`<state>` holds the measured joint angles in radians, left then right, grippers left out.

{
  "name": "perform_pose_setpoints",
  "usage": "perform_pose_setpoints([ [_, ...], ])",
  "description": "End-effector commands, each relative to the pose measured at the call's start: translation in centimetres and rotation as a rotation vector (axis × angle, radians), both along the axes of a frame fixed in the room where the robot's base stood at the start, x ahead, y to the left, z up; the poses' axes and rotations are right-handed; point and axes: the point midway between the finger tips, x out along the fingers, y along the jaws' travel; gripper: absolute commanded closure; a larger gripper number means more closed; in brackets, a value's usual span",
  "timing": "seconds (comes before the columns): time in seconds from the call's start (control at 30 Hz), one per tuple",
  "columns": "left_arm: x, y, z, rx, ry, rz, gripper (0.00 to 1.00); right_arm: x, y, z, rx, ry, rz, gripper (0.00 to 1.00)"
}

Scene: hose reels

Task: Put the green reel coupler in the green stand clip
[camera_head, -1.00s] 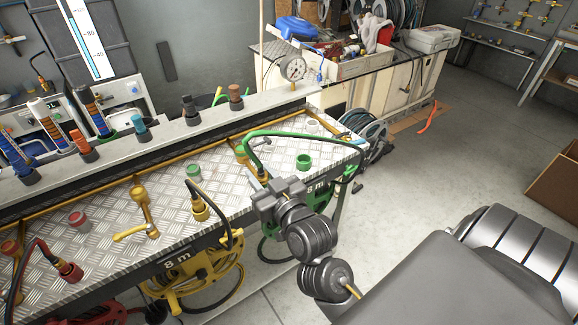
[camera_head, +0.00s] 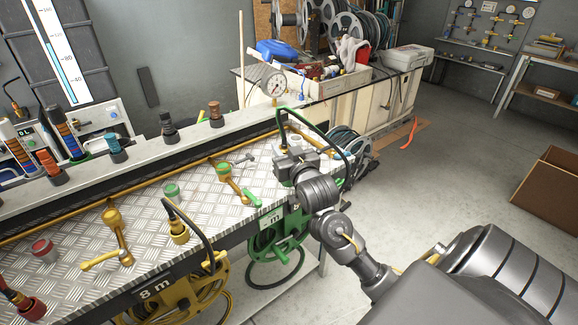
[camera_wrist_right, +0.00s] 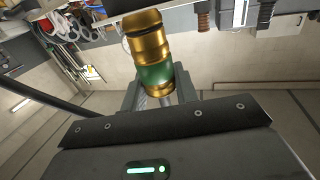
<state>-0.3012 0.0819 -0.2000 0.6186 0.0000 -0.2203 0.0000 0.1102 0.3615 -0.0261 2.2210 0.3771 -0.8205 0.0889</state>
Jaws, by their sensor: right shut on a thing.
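My right gripper (camera_head: 290,166) is over the right part of the chequered metal bench, shut on the green reel coupler. In the right wrist view the coupler (camera_wrist_right: 152,62) is brass with a green band and stands up from between the fingers (camera_wrist_right: 158,97). The green hose (camera_head: 318,128) arcs beside the gripper in the head view. The bright green ring seen on the bench earlier, perhaps the green stand clip, is now hidden behind my right gripper. I cannot tell whether the coupler touches it. My left gripper is not in view.
A pressure gauge (camera_head: 272,86) rises behind. The green reel (camera_head: 272,250) hangs below the bench front.

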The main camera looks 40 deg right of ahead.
Motion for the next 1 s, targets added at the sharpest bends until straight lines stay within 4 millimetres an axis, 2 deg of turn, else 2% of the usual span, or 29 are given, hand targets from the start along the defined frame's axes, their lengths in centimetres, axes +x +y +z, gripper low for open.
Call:
perform_pose_setpoints([
  [0.03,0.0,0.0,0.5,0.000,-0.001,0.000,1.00,0.8,-1.2,-0.4,-0.008,0.006,-0.002,0.98],
  [0.13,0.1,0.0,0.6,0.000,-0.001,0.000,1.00,1.7,-2.3,-2.7,-0.001,0.006,0.000,0.98],
  [0.3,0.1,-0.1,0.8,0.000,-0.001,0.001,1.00,2.9,-3.6,-4.9,0.002,0.000,0.001,0.98],
  [0.57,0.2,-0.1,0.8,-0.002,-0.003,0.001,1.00,3.3,-4.1,-5.7,0.004,-0.002,0.002,0.98],
  [0.83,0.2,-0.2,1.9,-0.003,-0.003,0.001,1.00,3.6,-4.4,-8.7,0.004,0.001,0.002,0.98],
  [1.0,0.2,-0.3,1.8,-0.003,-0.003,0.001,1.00,3.6,-4.4,-9.3,0.003,-0.003,0.003,0.98],
])
